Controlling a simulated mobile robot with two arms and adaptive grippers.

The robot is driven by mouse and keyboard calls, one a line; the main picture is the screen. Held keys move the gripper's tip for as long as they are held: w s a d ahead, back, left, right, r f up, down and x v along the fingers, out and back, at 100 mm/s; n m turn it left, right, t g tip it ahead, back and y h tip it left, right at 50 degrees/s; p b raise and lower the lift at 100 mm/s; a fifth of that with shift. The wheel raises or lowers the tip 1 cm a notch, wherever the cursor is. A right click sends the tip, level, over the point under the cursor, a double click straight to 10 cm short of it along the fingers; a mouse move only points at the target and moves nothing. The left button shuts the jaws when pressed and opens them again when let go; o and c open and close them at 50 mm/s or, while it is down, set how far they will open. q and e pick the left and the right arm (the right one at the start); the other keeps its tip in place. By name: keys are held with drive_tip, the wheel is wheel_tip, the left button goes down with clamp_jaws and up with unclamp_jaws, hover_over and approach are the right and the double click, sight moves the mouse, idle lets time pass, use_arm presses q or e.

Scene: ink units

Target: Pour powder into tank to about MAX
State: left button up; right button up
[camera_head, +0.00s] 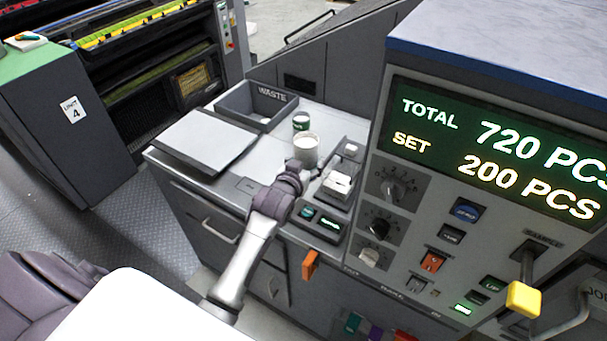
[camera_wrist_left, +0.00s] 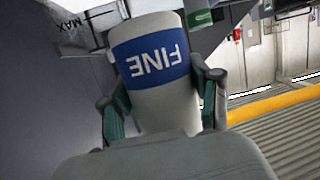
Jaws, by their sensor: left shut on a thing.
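A white bottle with a blue band lettered FINE (camera_wrist_left: 152,62) is held between the fingers of my left gripper (camera_wrist_left: 162,95), which is shut on it. In the head view my left gripper (camera_head: 301,166) is over the counter, and the white container (camera_head: 306,146) at its tip shows a pale round top. A MAX mark (camera_wrist_left: 68,22) shows on a grey surface at the upper left of the wrist view; I cannot tell the tank's fill level. No powder stream shows. My right gripper is not in view.
A small can with a green band (camera_head: 301,120) stands just behind the held container. A grey WASTE tray (camera_head: 232,108) and a flat grey panel (camera_head: 205,140) lie to the left. A control console (camera_head: 430,220) stands close on the right.

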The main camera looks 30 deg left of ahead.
use_arm(q)
drive_tip(key=w, duration=0.1)
drive_tip(key=w+r, duration=0.1)
drive_tip(key=shift+w+a+r+b, duration=0.25)
drive_tip(key=shift+w+a+b, duration=0.05)
drive_tip(key=shift+w, duration=0.1)
drive_tip(key=w+f+m+t+y+b, duration=0.1)
drive_tip(key=w+f+m+b, duration=0.1)
drive_tip(key=w+b, duration=0.4)
drive_tip(key=shift+w+f+m+y+b, duration=0.4)
drive_tip(key=shift+m+b, duration=0.4)
drive_tip(key=shift+b, duration=0.75)
drive_tip(key=shift+a, duration=0.15)
drive_tip(key=shift+d+r+m, duration=0.2)
drive_tip(key=shift+d+m, duration=0.1)
drive_tip(key=shift+m, duration=0.2)
drive_tip(key=shift+s+b, duration=0.1)
drive_tip(key=shift+b, duration=0.25)
